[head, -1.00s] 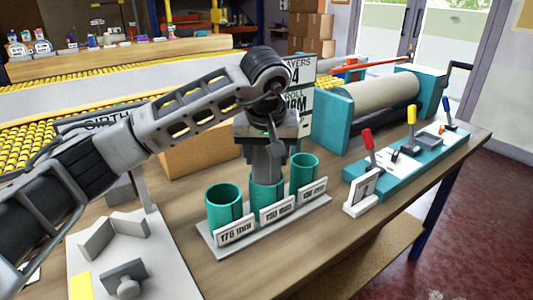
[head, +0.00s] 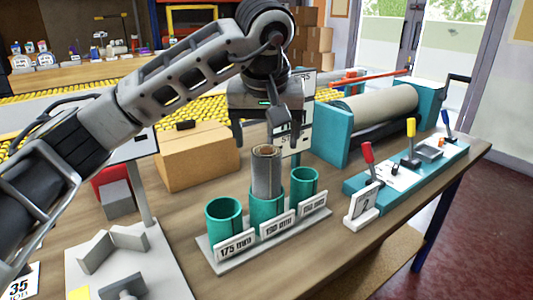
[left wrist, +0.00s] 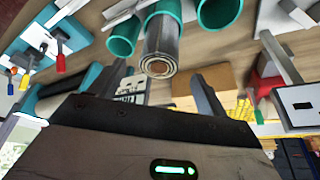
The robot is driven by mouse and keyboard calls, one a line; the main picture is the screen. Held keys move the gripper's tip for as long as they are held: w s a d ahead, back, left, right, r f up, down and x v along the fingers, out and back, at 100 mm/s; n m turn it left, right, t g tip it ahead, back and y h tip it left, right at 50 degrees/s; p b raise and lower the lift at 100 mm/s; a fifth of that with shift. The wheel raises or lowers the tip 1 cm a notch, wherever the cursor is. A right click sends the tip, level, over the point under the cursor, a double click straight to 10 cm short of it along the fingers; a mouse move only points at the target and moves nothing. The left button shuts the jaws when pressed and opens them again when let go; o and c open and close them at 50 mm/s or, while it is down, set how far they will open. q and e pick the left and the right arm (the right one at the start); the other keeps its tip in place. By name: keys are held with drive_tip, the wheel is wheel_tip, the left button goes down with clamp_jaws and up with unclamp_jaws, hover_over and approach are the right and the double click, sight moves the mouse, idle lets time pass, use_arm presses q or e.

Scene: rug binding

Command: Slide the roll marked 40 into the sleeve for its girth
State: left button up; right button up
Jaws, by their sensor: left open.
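A grey roll (head: 266,172) with a brown core stands upright in the middle teal sleeve (head: 267,208), its upper part sticking out. No mark 40 is readable on it. The left sleeve (head: 223,215), labelled 175 mm, and the right sleeve (head: 304,184) look empty; the middle and right labels are too small to read surely. My left gripper (head: 265,132) is open and empty just above the roll, fingers apart. In the left wrist view the roll's spiral end (left wrist: 158,66) faces the camera, clear of the fingers. My right gripper is not in view.
A cardboard box (head: 198,158) stands behind the sleeves. A teal roller machine (head: 375,110) and a panel with coloured levers (head: 405,165) are at right. A card marked 2 (head: 362,205) stands before the panel. A grey fixture plate (head: 150,255) is at front left.

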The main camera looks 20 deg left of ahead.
use_arm(q)
drive_tip(key=v, duration=0.2)
drive_tip(key=shift+s+r, duration=0.1)
drive_tip(key=shift+r, duration=0.15)
